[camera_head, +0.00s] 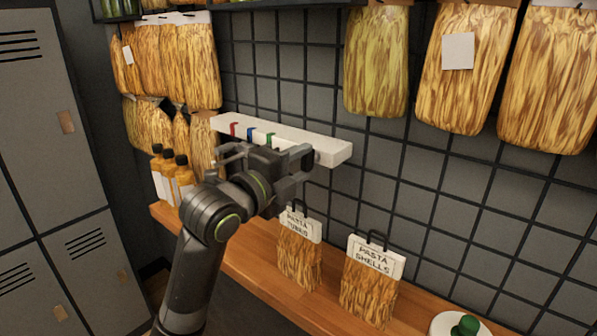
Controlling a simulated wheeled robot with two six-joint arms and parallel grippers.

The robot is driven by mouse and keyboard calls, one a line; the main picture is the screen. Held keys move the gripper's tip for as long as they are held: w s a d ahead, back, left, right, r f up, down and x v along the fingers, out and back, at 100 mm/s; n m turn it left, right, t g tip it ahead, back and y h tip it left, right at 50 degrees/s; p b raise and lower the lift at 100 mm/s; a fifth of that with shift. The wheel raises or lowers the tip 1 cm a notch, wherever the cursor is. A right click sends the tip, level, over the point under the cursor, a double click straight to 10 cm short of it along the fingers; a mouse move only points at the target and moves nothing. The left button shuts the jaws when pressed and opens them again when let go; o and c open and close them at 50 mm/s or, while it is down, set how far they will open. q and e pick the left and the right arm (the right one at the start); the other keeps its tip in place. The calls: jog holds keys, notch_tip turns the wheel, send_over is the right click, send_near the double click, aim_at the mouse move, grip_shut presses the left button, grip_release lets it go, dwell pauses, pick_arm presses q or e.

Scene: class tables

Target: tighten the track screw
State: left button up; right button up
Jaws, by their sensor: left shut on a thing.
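The white track (335,151) runs along the wall grid and carries small red, blue and green tabs on its front edge. A small grey round screw (317,157) shows near the right end of the track's front face. My left gripper (304,164) is in front of the track, with its fingers at this screw. It is shut on the screw, though the fingers and the gripper body hide most of the contact. The gripper also covers the middle of the track's front. My right gripper is out of view.
Pasta bags (369,283) stand on a wooden counter (250,262) below the track. Bottles (168,180) stand at its left. Large bags (465,65) hang on the grid above right. A white dish with a green knob (468,325) sits lower right. Grey lockers (45,120) are at left.

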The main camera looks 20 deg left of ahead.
pick_arm(q)
jog(key=shift+f+m, duration=0.1)
jog(key=shift+m, duration=0.5)
jog(key=o, duration=1)
